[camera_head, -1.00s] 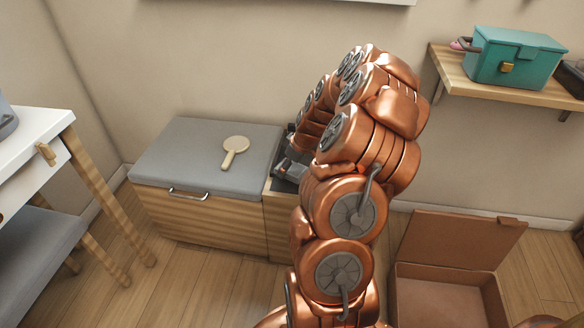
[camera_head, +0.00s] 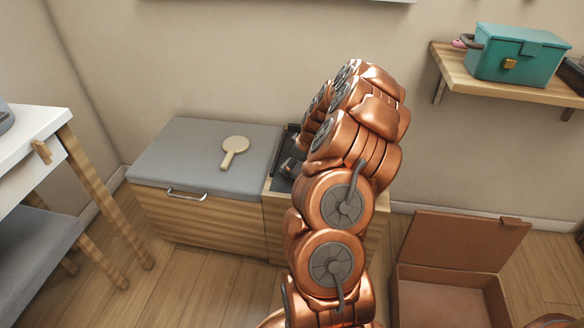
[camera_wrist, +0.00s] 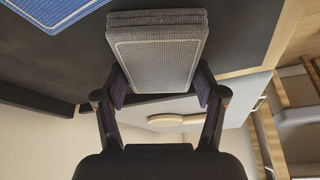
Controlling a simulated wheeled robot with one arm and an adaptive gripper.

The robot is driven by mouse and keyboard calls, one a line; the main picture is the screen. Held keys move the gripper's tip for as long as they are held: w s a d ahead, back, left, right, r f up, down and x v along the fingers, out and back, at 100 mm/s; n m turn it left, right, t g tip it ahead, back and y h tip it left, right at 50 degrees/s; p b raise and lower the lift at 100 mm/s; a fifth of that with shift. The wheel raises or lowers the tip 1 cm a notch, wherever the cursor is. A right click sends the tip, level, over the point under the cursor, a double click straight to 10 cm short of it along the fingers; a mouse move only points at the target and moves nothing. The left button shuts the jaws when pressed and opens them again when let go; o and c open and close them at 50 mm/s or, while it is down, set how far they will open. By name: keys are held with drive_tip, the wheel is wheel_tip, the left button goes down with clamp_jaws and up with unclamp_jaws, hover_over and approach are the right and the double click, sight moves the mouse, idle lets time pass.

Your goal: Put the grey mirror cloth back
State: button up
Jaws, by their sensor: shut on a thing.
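The grey mirror cloth (camera_wrist: 158,50) is a folded, woven pad with a pale stitched border, seen in the wrist view. My gripper (camera_wrist: 160,88) is shut on it, one finger at each side edge. The cloth's far end is over a dark surface (camera_wrist: 240,35); I cannot tell whether it touches. A blue cloth (camera_wrist: 55,10) with a pale border lies on that surface at the upper left. In the head view my arm hides the cloth and most of my gripper; a dark top (camera_head: 281,184) shows beside the arm.
A grey-cushioned wooden chest (camera_head: 185,150) carries a pale hand mirror or brush (camera_head: 234,148). A wall shelf (camera_head: 450,72) holds a teal box (camera_head: 516,54). An open brown box (camera_head: 450,297) stands on the floor at right. A white table (camera_head: 25,150) is at left.

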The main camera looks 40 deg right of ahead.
drive_tip(key=shift+f, duration=0.1)
drive_tip(key=o, duration=1)
